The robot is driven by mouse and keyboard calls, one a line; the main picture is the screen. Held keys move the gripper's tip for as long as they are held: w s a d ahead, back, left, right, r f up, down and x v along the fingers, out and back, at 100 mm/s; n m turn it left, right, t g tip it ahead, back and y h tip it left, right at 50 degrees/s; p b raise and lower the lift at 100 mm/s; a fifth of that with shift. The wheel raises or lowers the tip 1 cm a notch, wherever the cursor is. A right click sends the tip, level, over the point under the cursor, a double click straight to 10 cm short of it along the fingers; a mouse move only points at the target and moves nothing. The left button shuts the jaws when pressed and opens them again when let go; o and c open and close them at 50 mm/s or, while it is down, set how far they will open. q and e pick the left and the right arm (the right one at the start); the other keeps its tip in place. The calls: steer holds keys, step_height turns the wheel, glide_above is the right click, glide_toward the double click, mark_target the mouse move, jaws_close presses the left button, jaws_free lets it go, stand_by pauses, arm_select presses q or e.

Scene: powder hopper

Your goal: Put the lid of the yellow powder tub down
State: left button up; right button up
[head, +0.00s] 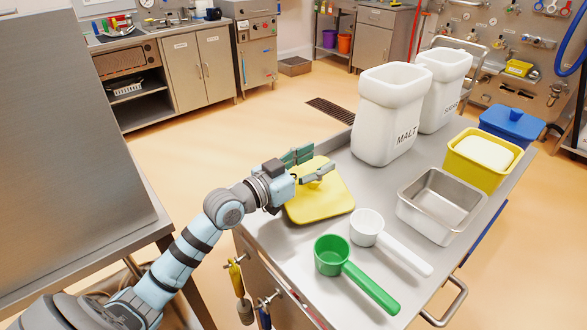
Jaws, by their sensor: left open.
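The yellow lid (322,205) lies flat, apparently on the steel cart top, near its left edge. My left gripper (322,164) is above the lid's far part, its green-grey fingers spread apart. The fingers and wrist hide part of the lid, including most of its handle, so I cannot tell whether they touch it. The yellow powder tub (475,173) stands uncovered at the right of the cart, with white powder (485,152) inside. My right gripper is not in view.
A green scoop (333,257) and a white scoop (368,228) lie in front of the lid. A steel pan (437,220) stands in front of the tub. White bins, one marked MALT (385,120), stand behind. A blue-lidded tub (511,122) is at the back right.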

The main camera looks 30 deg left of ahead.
arm_select(q)
steer(key=p+v, duration=0.1)
steer(key=v, duration=0.1)
steer(key=p+v, duration=0.1)
steer(key=v, duration=0.1)
steer(key=r+p+v, duration=0.1)
steer(key=v, duration=0.1)
steer(key=shift+s, duration=0.3)
steer(key=p+v, duration=0.1)
steer(key=p, duration=0.1)
steer(key=p+v, duration=0.3)
steer(key=v, duration=0.1)
steer(key=shift+s+a+f+p, duration=0.1)
steer(key=shift+s+f+p, duration=0.15)
steer(key=shift+p, duration=0.15)
